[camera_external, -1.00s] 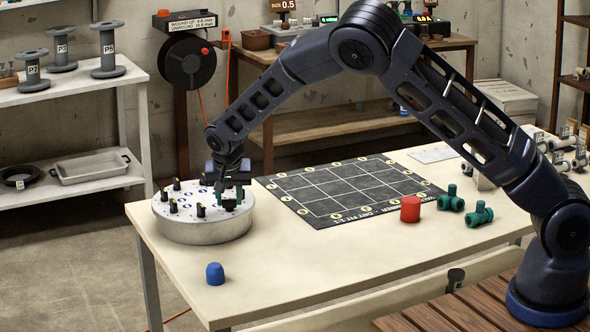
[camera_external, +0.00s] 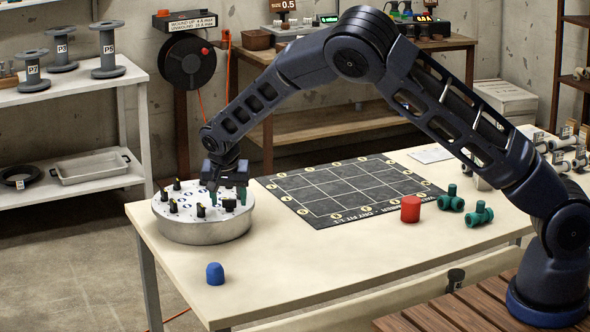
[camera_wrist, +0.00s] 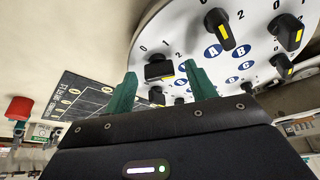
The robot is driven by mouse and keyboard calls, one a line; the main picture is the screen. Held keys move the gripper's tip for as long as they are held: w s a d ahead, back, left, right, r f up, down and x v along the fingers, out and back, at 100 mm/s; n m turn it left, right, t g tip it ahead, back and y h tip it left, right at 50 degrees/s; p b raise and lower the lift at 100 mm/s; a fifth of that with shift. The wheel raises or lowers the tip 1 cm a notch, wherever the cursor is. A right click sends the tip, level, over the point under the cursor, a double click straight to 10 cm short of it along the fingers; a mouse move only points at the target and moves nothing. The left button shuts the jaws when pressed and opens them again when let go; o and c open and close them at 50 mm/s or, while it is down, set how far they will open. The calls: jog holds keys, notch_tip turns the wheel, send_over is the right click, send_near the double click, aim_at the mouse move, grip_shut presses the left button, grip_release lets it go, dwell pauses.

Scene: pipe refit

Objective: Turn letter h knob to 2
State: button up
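The round dial panel (camera_external: 204,231) stands on the near left of the table, with several black knobs on its white top. My gripper (camera_external: 228,199) is over its right part, pointing down. In the wrist view the green fingertips (camera_wrist: 160,70) are spread apart, with a black knob (camera_wrist: 158,69) between or just beyond them; contact cannot be told. That knob has a yellow mark and the numbers 0, 1 and 2 around it. Blue letter discs A (camera_wrist: 212,52), B (camera_wrist: 239,53) and others show. I cannot make out which knob is h.
Other knobs (camera_wrist: 218,30) stand close by on the panel. A blue capped piece (camera_external: 215,274) is in front of the panel. A black grid mat (camera_external: 335,190), a red cylinder (camera_external: 410,209) and green fittings (camera_external: 479,215) lie to the right.

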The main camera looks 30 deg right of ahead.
jog(key=shift+r, duration=0.1)
jog(key=v, duration=1)
jog(key=shift+s+r, duration=0.2)
jog(key=shift+r, duration=0.05)
jog(key=s+d+r+n+y, duration=0.1)
jog(key=s+d+r, duration=0.45)
jog(key=d, duration=0.45)
jog(key=s+d+r+g+y, duration=0.1)
jog(key=s+d+r, duration=0.3)
jog(key=d+r, duration=0.5)
jog(key=s+d+r+n+y, duration=0.1)
jog(key=s+d+r, duration=0.3)
jog(key=d, duration=0.8)
jog(key=s+d+r+n, duration=0.1)
jog(key=s+d+r, duration=0.1)
jog(key=s+d, duration=0.45)
jog(key=s+d+r+n, duration=0.1)
jog(key=s+d+r, duration=0.2)
jog(key=s, duration=0.6)
jog(key=s+d+f+n+t, duration=0.1)
jog(key=s+d, duration=0.3)
jog(key=s, duration=1)
jog(key=shift+s+d+f+n+t+h, duration=0.25)
jog(key=shift+s+f+n+t+h, duration=0.2)
jog(key=shift+f, duration=0.25)
